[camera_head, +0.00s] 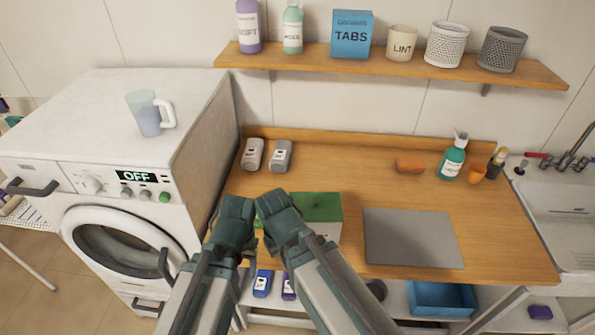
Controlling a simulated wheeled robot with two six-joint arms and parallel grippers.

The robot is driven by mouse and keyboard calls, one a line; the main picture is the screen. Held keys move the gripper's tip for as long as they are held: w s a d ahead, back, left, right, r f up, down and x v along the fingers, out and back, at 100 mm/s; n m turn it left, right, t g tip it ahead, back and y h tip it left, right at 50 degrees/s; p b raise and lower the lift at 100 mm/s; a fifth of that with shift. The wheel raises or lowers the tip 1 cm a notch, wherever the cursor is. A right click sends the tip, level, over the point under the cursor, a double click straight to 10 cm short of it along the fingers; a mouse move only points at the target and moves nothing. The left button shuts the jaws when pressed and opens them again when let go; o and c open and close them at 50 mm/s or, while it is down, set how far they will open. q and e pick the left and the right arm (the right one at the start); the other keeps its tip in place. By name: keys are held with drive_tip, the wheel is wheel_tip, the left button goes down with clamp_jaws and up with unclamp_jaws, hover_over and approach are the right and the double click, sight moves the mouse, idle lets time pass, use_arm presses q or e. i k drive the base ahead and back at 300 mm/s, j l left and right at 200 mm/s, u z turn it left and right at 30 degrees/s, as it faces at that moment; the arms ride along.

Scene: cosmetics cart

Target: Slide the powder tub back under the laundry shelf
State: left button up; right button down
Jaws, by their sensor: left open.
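The powder tub, a box with a green lid (318,207) and pale sides, stands on the wooden counter left of the grey mat. My grippers and arms cover its left part and part of its front. My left gripper (236,208) is open, just left of the tub. My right gripper (275,204) overlaps the tub's left end in the picture; its fingertips are not clear, nor is whether either gripper touches the tub. The laundry shelf (390,66) is on the wall above the back of the counter, behind the tub.
Two grey containers (281,156) stand at the counter's back left. A grey mat (412,238) lies right of the tub. The back middle is clear. The washing machine (130,150) bounds the left.

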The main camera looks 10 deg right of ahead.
sight(330, 231)
drive_tip(key=j+z, duration=0.15)
drive_tip(key=j, duration=0.35)
drive_tip(key=k+j+z, duration=0.1)
drive_tip(key=j, duration=0.4)
drive_tip(key=j+z, duration=0.15)
drive_tip(key=j, duration=0.35)
drive_tip(key=k+j+z, duration=0.15)
drive_tip(key=j, duration=0.35)
drive_tip(key=k+j+z, duration=0.15)
drive_tip(key=j, duration=0.3)
